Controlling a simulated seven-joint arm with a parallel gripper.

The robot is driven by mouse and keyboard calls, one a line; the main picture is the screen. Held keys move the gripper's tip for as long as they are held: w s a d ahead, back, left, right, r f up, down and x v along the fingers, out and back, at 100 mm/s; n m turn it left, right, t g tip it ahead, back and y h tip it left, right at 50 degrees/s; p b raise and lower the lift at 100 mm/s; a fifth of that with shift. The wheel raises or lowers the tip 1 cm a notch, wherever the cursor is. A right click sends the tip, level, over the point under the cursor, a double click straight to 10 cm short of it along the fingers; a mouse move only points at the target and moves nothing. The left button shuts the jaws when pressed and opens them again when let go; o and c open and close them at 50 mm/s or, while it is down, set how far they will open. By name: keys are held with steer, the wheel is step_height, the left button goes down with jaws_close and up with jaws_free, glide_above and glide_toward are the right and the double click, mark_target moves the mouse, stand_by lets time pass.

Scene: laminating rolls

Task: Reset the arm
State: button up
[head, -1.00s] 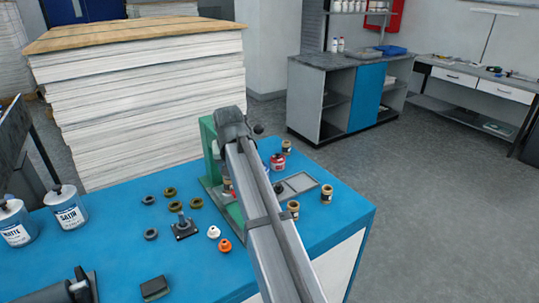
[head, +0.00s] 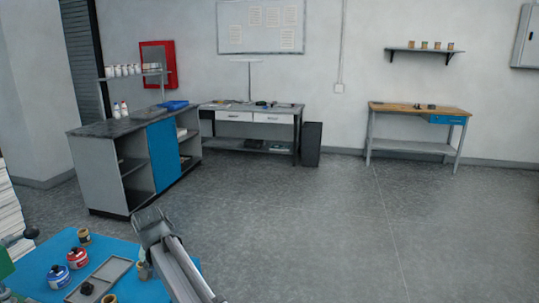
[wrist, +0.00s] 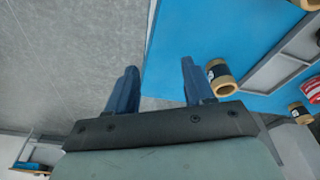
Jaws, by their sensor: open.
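My gripper (wrist: 157,82) is open in the wrist view, with nothing between its two blue fingers. Grey floor and the edge of the blue bench top (wrist: 165,60) show beyond the fingers. A tan roll with a dark band (wrist: 220,78) lies just right of the right finger; I cannot tell whether they touch. In the head view my arm rises at bottom centre-left, beside the right side of the blue bench (head: 40,250); the fingers cannot be made out there.
A grey cabinet with a blue panel (head: 163,152) stands behind. The floor to the right is open.

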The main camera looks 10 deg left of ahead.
steer(key=w+d+f+m+g+h, duration=0.1)
steer(key=w+d+f, duration=0.2)
steer(key=d+f, duration=0.65)
steer(key=w+d+f+g+h, duration=0.1)
steer(key=w+d+f, duration=0.2)
steer(key=d+f, duration=0.7)
steer(key=s+d+f+m+g, duration=0.1)
steer(key=s+d+f+g, duration=0.15)
steer(key=d+f, duration=1.4)
steer(key=s+d+f+m+g, duration=0.1)
steer(key=s+d+f, duration=0.4)
steer(key=s+d, duration=0.3)
steer(key=s+d+f+m+g, duration=0.1)
steer(key=s+d+f, duration=0.5)
steer(key=d, duration=0.4)
steer(key=s+d+f+g, duration=0.1)
steer(key=s+d, duration=0.3)
steer(key=s, duration=0.4)
steer(key=s+d+f+m+g+y, duration=0.1)
steer(key=s+d+f, duration=0.3)
steer(key=s, duration=0.5)
steer(key=shift+s+r+g, duration=0.1)
steer(key=shift+g, duration=0.15)
steer(key=shift+c, duration=0.3)
